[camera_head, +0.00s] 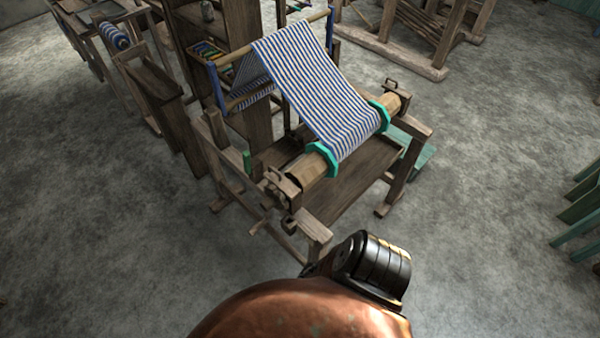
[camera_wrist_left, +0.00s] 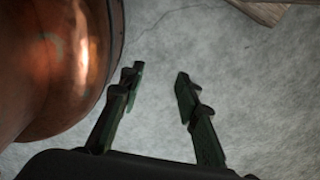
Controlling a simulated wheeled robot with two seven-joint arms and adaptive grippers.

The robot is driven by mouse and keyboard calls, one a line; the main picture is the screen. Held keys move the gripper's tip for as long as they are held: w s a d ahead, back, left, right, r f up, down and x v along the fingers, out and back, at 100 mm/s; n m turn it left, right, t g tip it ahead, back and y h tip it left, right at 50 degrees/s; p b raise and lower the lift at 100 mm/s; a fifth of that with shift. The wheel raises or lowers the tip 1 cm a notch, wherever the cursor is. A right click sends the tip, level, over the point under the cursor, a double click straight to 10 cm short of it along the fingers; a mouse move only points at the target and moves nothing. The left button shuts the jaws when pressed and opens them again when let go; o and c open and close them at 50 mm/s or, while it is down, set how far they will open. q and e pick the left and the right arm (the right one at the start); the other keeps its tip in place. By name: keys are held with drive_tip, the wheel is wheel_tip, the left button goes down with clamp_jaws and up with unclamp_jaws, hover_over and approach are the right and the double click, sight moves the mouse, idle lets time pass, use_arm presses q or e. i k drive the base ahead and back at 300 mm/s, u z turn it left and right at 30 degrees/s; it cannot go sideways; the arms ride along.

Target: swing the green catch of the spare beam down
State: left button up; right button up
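My left gripper (camera_wrist_left: 160,76) shows in the left wrist view, open and empty, its two dark green fingers apart above bare grey floor. No catch or beam is near the fingers there. In the head view, a small green piece (camera_head: 247,160) sits on the left side of the wooden loom (camera_head: 345,195); I cannot tell whether it is the catch. A roll of blue striped cloth (camera_head: 114,37) lies on a wooden stand at the upper left; I cannot tell whether it is the spare beam. My right gripper is not in view.
Striped cloth (camera_head: 318,95) runs down to the loom's front beam (camera_head: 305,168), between two teal flanges. A wooden cabinet (camera_head: 230,45) stands behind. Green furniture (camera_head: 580,205) is at the right edge. Grey floor (camera_head: 110,240) is clear at left and right front.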

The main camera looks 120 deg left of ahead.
sight(246, 156)
drive_tip(key=i, duration=0.35)
drive_tip(key=u, duration=4.65)
